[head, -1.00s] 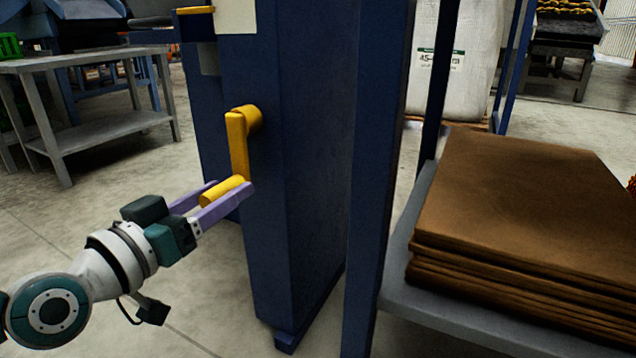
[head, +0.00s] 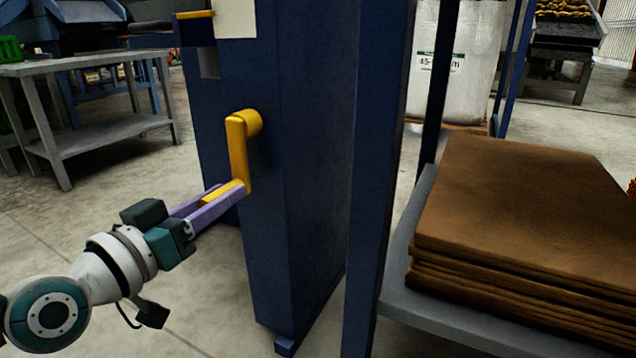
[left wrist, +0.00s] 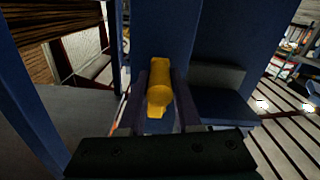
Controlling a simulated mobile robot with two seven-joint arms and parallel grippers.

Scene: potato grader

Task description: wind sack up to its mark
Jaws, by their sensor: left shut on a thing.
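A yellow crank (head: 238,150) sticks out of the side of a dark blue machine post (head: 310,150), its arm hanging down from the hub. My left gripper (head: 222,198) is shut on the crank's handle, with a purple finger on either side of it. In the left wrist view the yellow handle (left wrist: 159,97) sits between the two fingers, pointing toward the camera. A large white sack (head: 457,75) with a printed label stands behind the post; part of it is hidden by blue uprights. I cannot make out a mark on it. My right gripper is not in view.
A stack of brown folded sacks (head: 530,205) lies on a grey shelf (head: 440,315) at right. A grey table (head: 90,62) stands at back left. The concrete floor left of the post is open.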

